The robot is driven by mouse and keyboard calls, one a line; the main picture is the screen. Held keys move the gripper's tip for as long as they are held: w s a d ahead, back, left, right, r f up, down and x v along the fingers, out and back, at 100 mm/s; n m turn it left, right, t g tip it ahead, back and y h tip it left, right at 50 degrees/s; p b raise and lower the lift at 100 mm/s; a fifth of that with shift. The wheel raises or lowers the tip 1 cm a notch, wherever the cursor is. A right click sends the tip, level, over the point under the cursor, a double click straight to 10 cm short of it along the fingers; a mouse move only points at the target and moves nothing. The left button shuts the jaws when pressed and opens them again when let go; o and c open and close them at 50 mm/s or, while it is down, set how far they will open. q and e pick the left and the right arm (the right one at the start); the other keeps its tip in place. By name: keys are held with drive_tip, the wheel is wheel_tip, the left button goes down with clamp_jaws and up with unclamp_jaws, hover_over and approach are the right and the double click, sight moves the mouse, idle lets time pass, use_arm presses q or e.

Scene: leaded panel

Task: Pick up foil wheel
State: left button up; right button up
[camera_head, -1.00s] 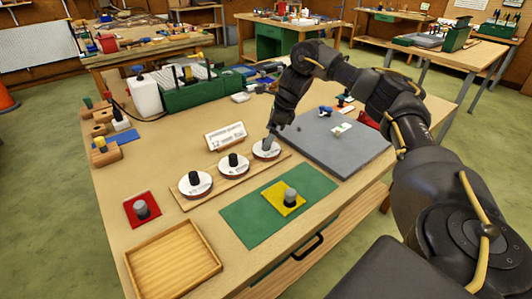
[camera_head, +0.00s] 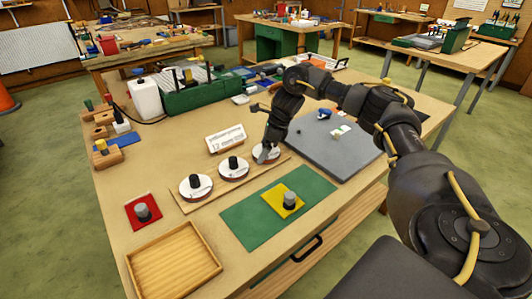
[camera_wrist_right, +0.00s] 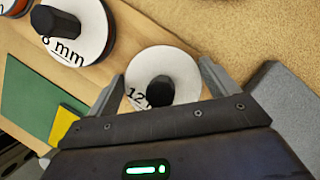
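Three white-topped foil wheels with dark knobs stand in a row on a wooden strip (camera_head: 188,207): a left one (camera_head: 196,187), a middle one (camera_head: 233,169) and a right one (camera_head: 273,152). My right gripper (camera_head: 266,155) is down at the right wheel and partly covers it. In the right wrist view, this wheel (camera_wrist_right: 178,64) shows a partly hidden "12" and lies between the open fingers of my right gripper (camera_wrist_right: 161,85). The neighbouring wheel (camera_wrist_right: 88,27) reads "8 mm". I cannot tell whether the fingers touch the wheel. My left gripper is not in view.
A card reading "12 mm" (camera_head: 225,138) stands behind the wheels. A grey board (camera_head: 335,155) lies to the right. In front are a green mat (camera_head: 245,220) with a yellow pad (camera_head: 275,200), a red pad (camera_head: 134,216) and an empty wooden tray (camera_head: 172,262).

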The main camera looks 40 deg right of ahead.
sight(272, 156)
drive_tip(key=shift+c, duration=1.1)
drive_tip(key=shift+r, duration=0.1)
drive_tip(key=shift+r, duration=0.45)
drive_tip(key=r, duration=0.1)
drive_tip(key=r+b, duration=0.1)
drive_tip(key=r, duration=0.1)
drive_tip(key=shift+s, duration=0.2)
drive_tip(key=s+r+p, duration=0.3)
drive_tip(key=s+r, duration=0.6)
drive_tip(key=s, duration=0.4)
drive_tip(key=shift+s, duration=0.3)
